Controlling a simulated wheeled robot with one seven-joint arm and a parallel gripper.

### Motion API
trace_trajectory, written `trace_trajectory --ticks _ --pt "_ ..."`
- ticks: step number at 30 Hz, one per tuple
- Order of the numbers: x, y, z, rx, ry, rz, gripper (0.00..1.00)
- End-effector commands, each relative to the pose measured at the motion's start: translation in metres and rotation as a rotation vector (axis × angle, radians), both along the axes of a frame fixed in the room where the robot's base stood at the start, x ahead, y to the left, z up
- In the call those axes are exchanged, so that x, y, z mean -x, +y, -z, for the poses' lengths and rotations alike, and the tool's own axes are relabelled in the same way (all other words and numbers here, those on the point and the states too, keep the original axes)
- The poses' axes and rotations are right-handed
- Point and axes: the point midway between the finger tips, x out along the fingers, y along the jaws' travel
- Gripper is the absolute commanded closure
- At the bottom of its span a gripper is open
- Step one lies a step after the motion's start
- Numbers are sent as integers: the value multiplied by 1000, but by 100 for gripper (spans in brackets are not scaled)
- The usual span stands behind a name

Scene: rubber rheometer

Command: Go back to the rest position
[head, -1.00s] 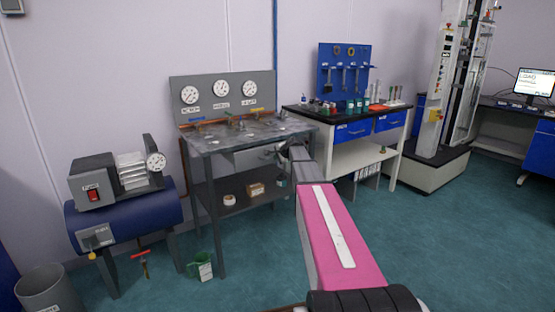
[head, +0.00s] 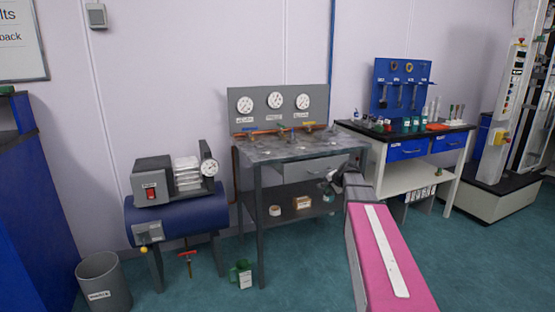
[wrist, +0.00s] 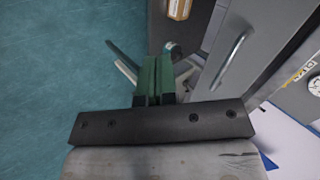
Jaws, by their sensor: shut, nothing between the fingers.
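My gripper (wrist: 154,78) shows in the wrist view as two green fingers pressed together with nothing between them. In the head view my pink and grey arm reaches out from the lower right, and my gripper (head: 328,187) is small at its far end. It appears in front of the right side of the grey gauge bench (head: 260,205), near the bench's drawer (head: 305,168). The drawer's bar handle (wrist: 235,58) is right of the fingers in the wrist view. I cannot tell how far the fingers are from the bench.
A blue compressor tank (head: 178,217) and a grey bin (head: 104,282) stand left of the bench. A green jug (head: 241,273) is on the floor by a bench leg. A black-topped table (head: 415,137) with blue drawers stands right. The teal floor (head: 490,265) is clear at lower right.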

Motion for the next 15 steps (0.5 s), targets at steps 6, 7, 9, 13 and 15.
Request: trace_trajectory --ticks 6,7,9,13,15 --pt "95 49 73 204 139 -251 100" --pt "108 54 82 232 158 -287 100" --pt "139 66 102 295 204 -377 100" --pt "200 83 133 406 292 -550 100" --pt "231 89 147 459 337 -641 100"
